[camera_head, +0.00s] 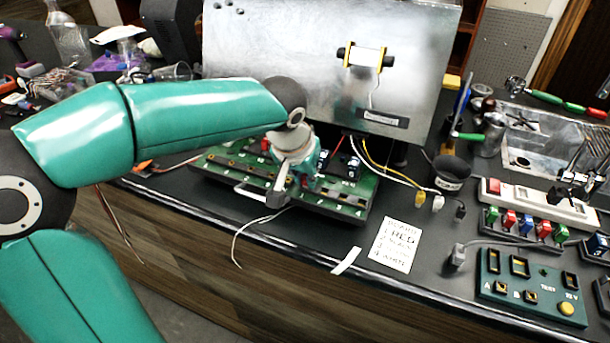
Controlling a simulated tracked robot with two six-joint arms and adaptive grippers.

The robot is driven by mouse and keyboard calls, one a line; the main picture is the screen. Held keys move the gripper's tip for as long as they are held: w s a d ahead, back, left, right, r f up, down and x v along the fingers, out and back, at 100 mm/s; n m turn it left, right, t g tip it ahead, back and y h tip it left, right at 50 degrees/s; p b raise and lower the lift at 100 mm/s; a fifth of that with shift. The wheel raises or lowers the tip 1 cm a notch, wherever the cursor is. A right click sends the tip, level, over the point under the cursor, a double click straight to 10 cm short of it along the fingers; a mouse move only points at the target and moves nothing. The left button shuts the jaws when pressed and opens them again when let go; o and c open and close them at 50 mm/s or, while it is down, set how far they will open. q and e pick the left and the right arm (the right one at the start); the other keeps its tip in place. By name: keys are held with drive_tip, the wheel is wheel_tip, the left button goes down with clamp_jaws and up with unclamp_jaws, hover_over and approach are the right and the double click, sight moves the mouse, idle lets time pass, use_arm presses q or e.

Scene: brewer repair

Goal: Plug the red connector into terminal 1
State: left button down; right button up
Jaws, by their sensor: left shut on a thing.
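The green terminal board (222,172) lies on the dark bench below a metal panel, with a row of terminals along its front edge. My left gripper (283,192) is over the middle of the board, pointing down and shut. A red wire (336,147) runs from under the panel towards it, and the red connector appears to be in its fingers, mostly hidden. I cannot tell whether the connector touches a terminal; my gripper covers that spot. The front numbers 3 and 4 show to the right of my gripper. My right gripper is not in view.
Yellow (419,198), white (438,203) and dark (460,211) connectors lie on wires right of the board. A handwritten card (395,246) lies in front. A black cup (449,172), a power strip (535,204) and a green test box (530,290) stand at right.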

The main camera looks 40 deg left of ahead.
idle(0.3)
use_arm(q)
drive_tip(key=c, duration=1.1)
unclamp_jaws()
drive_tip(key=shift+o, duration=0.2)
drive_tip(key=v, duration=1.2)
drive_tip(key=shift+f, duration=0.1)
